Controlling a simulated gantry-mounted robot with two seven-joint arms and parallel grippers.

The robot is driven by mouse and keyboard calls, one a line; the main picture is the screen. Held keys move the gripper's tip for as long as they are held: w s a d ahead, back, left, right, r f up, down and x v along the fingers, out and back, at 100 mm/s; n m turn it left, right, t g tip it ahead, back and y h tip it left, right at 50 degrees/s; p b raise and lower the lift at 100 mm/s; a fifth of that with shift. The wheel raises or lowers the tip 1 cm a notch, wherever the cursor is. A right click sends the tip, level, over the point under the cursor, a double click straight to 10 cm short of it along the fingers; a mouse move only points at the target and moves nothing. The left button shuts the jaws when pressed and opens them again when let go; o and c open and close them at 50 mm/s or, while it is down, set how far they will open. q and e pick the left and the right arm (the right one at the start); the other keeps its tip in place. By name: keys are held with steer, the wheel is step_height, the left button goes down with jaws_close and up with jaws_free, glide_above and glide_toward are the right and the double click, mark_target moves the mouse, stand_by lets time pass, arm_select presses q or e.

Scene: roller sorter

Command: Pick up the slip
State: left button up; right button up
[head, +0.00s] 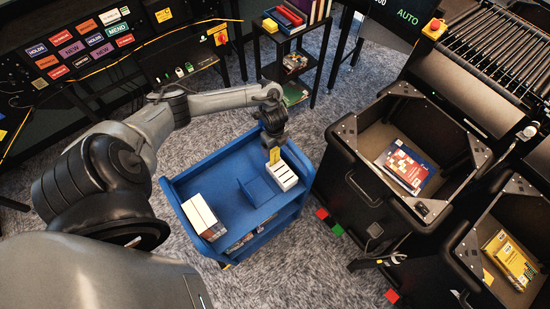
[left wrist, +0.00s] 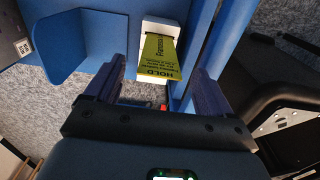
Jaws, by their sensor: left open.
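The slip (left wrist: 158,57) is a yellow-green strip printed HOLD. It sticks out from a white block of books (left wrist: 161,28) on the blue cart. My left gripper (head: 273,143) is over the cart's right end, close above the slip. In the left wrist view my left gripper (left wrist: 156,84) is open, its two dark fingers on either side of the slip's end, with gaps. My right gripper is not in view.
The blue cart (head: 230,172) has an upright divider (head: 258,190) and white books (head: 203,215) at its left. Black bins (head: 345,150) with books stand to the right. A small black shelf (head: 318,60) stands behind. Carpet is clear in front of the cart.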

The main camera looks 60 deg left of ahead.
mark_target(275, 150)
arm_select(q)
steer(key=shift+f, duration=1.9)
steer(key=c, duration=0.9)
